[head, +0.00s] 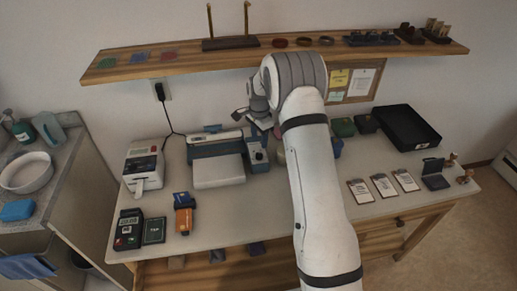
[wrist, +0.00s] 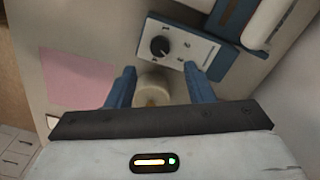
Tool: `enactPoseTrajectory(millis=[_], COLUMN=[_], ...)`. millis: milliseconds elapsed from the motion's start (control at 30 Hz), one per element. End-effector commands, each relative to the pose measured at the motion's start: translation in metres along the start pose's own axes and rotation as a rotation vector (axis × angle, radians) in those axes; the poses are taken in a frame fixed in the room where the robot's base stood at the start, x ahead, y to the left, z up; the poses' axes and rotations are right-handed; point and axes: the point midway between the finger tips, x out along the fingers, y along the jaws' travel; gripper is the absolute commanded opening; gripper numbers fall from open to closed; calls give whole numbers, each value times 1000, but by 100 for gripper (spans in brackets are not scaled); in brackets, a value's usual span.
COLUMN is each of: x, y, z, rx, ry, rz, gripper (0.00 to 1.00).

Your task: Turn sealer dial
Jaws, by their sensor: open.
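The sealer (head: 216,156) is a blue and white machine standing near the back of the workbench in the head view. Its dial (wrist: 159,46) is a round black knob on a white panel in the wrist view, with small marks around it. My gripper (wrist: 158,80) is open, with its two blue fingers apart. The knob lies beyond the fingertips, roughly between them in the picture, and nothing is held. A pale round object (wrist: 152,90) shows between the fingers, lower down; I cannot tell if they touch it.
A label printer (head: 143,167) stands left of the sealer. A black tray (head: 407,128) is at the back right. A wooden shelf (head: 190,56) hangs above the bench.

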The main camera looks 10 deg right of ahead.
Motion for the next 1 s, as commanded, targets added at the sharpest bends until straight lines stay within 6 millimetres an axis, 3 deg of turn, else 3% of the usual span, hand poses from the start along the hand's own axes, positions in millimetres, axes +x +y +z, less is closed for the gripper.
enactPoseTrajectory(millis=[500, 867, 1000], x=[70, 78, 78], y=[0, -1, -1], z=[1, 1, 1], rx=[2, 1, 1], ry=[-1, -1, -1], rz=[3, 1, 1], gripper=[48, 48, 38])
